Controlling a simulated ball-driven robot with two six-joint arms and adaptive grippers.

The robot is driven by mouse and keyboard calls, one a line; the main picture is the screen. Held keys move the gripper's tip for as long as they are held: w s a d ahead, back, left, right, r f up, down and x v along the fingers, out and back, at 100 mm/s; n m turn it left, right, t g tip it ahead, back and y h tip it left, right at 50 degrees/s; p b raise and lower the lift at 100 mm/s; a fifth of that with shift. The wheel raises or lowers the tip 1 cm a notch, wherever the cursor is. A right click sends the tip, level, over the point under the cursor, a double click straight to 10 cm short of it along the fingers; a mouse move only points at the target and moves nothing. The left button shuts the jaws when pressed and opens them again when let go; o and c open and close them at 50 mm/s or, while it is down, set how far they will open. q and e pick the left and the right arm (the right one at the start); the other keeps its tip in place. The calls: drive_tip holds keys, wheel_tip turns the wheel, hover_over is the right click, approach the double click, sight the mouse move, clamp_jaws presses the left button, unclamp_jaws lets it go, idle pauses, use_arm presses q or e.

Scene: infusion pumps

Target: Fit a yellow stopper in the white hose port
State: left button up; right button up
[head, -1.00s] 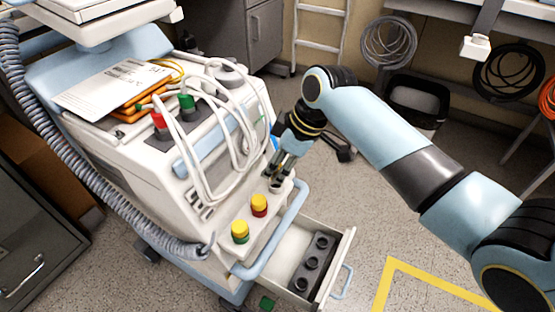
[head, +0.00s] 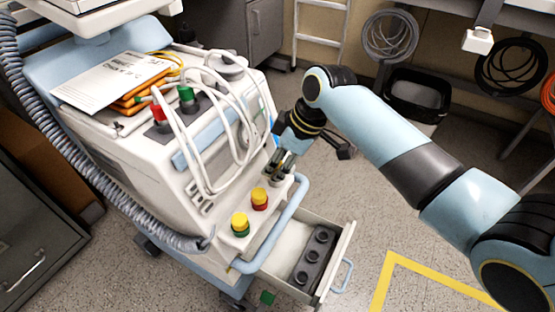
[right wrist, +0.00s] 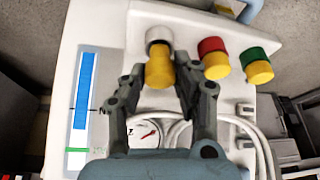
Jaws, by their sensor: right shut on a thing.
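A yellow stopper (right wrist: 159,70) sits between the fingers of my right gripper (right wrist: 160,76), which is shut on it. In the right wrist view its far end overlaps the white hose port (right wrist: 159,35). I cannot tell whether it is fully seated or only lined up. In the head view my right gripper (head: 281,163) covers most of the stopper and port. Beside it, the red port (right wrist: 212,45) bears a yellow stopper (right wrist: 216,66), and the green port (right wrist: 253,56) bears another yellow stopper (right wrist: 260,73). My left gripper is out of view.
The ports are on a ledge of the white machine, inside a blue rail (head: 284,222). Below is an open drawer (head: 344,243) with a dark holder (head: 311,262) with empty holes. White hoses (head: 202,165) loop close to my gripper. A gauge (right wrist: 146,133) is under the fingers.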

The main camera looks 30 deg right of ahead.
drive_tip(key=shift+f+b, duration=0.3)
drive_tip(key=shift+f, duration=0.55)
drive_tip(key=shift+f, duration=0.1)
drive_tip(key=shift+c, duration=0.4)
drive_tip(key=shift+s+f, duration=0.15)
drive_tip(key=shift+f, duration=0.1)
drive_tip(key=shift+c, duration=0.9)
drive_tip(key=o, duration=1.2)
drive_tip(key=shift+f, duration=0.15)
